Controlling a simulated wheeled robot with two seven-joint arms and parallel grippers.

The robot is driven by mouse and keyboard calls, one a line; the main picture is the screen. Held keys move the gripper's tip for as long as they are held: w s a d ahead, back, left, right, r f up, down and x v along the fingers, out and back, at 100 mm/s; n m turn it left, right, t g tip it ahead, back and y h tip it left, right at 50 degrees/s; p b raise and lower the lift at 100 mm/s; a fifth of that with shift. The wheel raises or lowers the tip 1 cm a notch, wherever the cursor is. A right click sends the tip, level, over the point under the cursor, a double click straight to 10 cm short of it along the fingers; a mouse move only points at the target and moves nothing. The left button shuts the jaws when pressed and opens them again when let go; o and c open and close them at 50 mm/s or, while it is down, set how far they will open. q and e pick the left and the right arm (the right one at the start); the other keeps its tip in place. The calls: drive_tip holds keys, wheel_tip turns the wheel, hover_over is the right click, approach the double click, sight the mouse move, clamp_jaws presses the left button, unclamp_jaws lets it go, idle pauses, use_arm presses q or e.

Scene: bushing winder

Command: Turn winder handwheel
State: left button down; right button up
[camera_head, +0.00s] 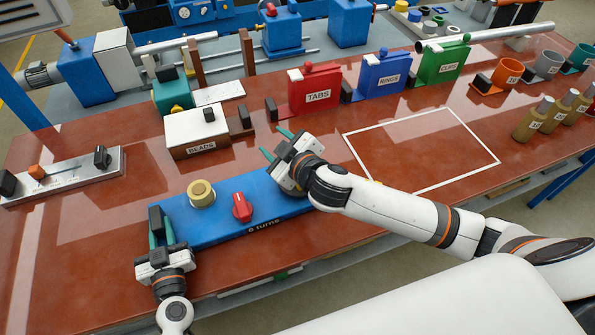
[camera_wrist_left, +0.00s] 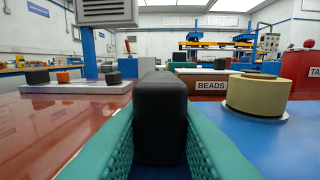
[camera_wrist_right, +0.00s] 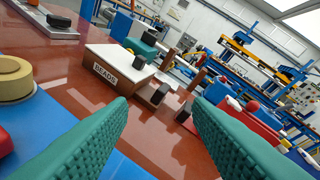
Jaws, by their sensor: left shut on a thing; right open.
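A blue panel (camera_head: 218,233) marked "6 turns" lies at the table's near edge. It carries a round tan knob (camera_head: 201,193) and a red knob (camera_head: 242,207). A black block (camera_wrist_left: 160,115) stands at its left end. My left gripper (camera_head: 161,230) is shut on that block, with a green finger on each side. The tan knob (camera_wrist_left: 258,95) is just right of it in the left wrist view. My right gripper (camera_head: 276,144) is open and empty at the panel's right end. I cannot tell which part is the handwheel.
A white BEADS box (camera_head: 197,135) stands behind the panel, with red TABS (camera_head: 314,92), blue RINGS (camera_head: 384,77) and green CLIPS (camera_head: 443,62) bins to its right. A grey slider plate (camera_head: 62,178) lies at left. The white-outlined area (camera_head: 425,150) is clear.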

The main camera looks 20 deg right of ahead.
drive_tip(key=s+m, duration=0.1)
drive_tip(key=s, duration=0.1)
drive_tip(key=s+f+m, duration=0.1)
drive_tip(key=s, duration=0.2)
drive_tip(key=s+d+f+m, duration=0.1)
drive_tip(key=s+m, duration=0.1)
drive_tip(key=s, duration=0.1)
drive_tip(key=shift+s+f+h, duration=0.25)
drive_tip(key=shift+h, duration=0.15)
drive_tip(key=s+d+m+h, duration=0.2)
drive_tip(key=s+d+m, duration=0.15)
drive_tip(key=s, duration=0.25)
drive_tip(key=shift+m+g, duration=0.25)
drive_tip(key=shift+g, duration=0.25)
drive_tip(key=x, duration=1.2)
drive_tip(key=shift+s+a+f, duration=0.1)
drive_tip(key=shift+f, duration=0.1)
drive_tip(key=shift+c, duration=0.5)
drive_tip(key=c, duration=0.9)
